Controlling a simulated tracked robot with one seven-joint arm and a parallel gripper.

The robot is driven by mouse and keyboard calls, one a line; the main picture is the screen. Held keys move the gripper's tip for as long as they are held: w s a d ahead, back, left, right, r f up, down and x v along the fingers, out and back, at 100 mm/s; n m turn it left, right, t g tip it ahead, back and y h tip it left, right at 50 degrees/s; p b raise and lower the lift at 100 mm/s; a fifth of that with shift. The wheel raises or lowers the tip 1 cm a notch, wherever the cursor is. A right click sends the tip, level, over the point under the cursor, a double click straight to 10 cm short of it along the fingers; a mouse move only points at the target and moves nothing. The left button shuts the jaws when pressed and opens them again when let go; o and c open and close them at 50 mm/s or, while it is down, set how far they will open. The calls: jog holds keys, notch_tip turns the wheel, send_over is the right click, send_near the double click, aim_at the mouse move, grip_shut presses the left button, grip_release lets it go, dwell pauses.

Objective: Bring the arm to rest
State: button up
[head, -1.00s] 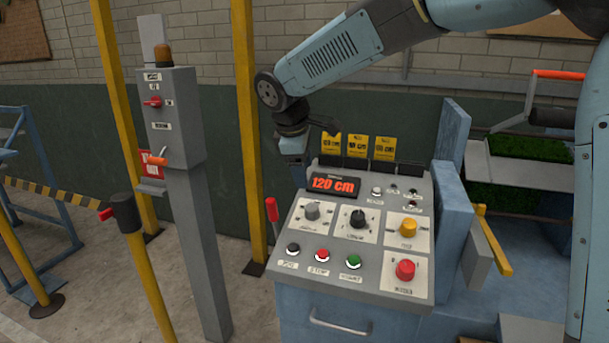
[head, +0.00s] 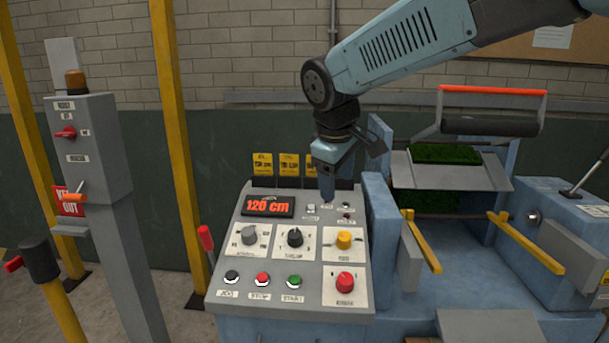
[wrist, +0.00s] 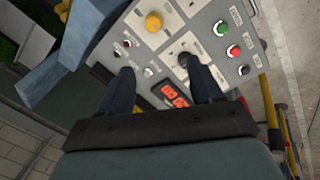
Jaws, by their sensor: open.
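My gripper (head: 326,185) hangs from my blue and dark arm just above the back of the control panel (head: 225,290) in the head view, pointing down. In the wrist view the two dark fingers of my gripper (wrist: 160,88) are spread apart with nothing between them. The panel's face (wrist: 205,60) shows beyond them, with the red display (wrist: 172,94) seen between and below the fingertips. In the head view the display (head: 268,206) reads 120 cm. Whether the fingertips touch the panel I cannot tell.
The panel carries a yellow knob (head: 343,240), a red button (head: 345,282) and a green button (head: 294,282). A grey post box (head: 88,150) and a yellow post (head: 178,150) stand left. A machine with turf (head: 445,154) and a red-handled bar (head: 492,90) is right.

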jog(key=s+d+f+m+t+y, duration=0.1)
jog(key=s+d+f+m, duration=0.2)
jog(key=s+d+m, duration=0.7)
jog(key=s+d, duration=0.6)
jog(key=d, duration=0.1)
jog(key=shift+d+f+m, duration=0.15)
jog(key=shift+m, duration=0.15)
dwell(1.1)
